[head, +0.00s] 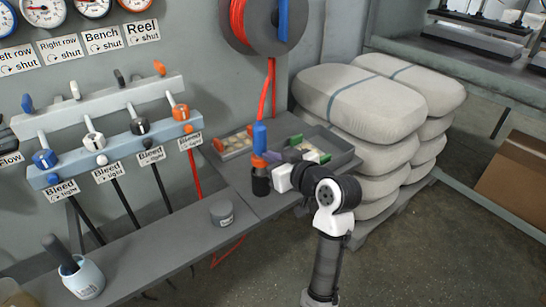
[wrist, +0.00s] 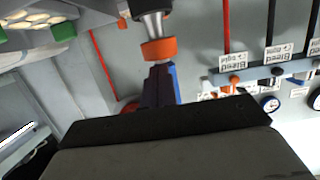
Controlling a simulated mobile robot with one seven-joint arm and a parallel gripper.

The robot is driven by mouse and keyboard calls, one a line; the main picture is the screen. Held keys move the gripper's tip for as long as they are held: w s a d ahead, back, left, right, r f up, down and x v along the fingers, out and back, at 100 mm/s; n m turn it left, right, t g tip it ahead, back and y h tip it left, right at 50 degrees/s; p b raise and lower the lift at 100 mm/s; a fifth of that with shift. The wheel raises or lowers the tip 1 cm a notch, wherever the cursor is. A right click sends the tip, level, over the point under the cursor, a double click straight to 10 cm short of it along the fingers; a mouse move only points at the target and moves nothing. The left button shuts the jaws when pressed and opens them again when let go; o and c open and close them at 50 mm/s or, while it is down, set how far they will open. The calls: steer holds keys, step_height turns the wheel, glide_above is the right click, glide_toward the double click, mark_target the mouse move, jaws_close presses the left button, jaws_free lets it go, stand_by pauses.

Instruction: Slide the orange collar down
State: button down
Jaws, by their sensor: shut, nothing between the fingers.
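The orange collar (head: 259,161) sits around an upright fitting, between a blue grip (head: 260,134) above and a black body (head: 261,184) below. In the wrist view, which is upside down, the collar (wrist: 159,50) lies against a metal section (wrist: 152,27), with the blue part (wrist: 174,84) on its other side. My gripper (head: 273,158) comes from the right, beside the fitting near collar height. It is shut with nothing held. My dark hand covers the lower wrist view; whether the fingertips touch the collar cannot be told.
A grey tray (head: 337,158) with compartments stands behind my gripper. A small grey tin (head: 222,213) and a white mug (head: 84,277) are on the bench (head: 180,245). Valves with coloured knobs line the wall panel (head: 95,170). White sacks (head: 375,110) are stacked at the right.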

step_height(320, 180, down, 2)
steer(key=shift+f+b, duration=0.1)
steer(key=shift+b, duration=0.5)
steer(key=v, duration=1.4)
steer(key=shift+b, duration=0.35)
steer(key=shift+a, duration=0.1)
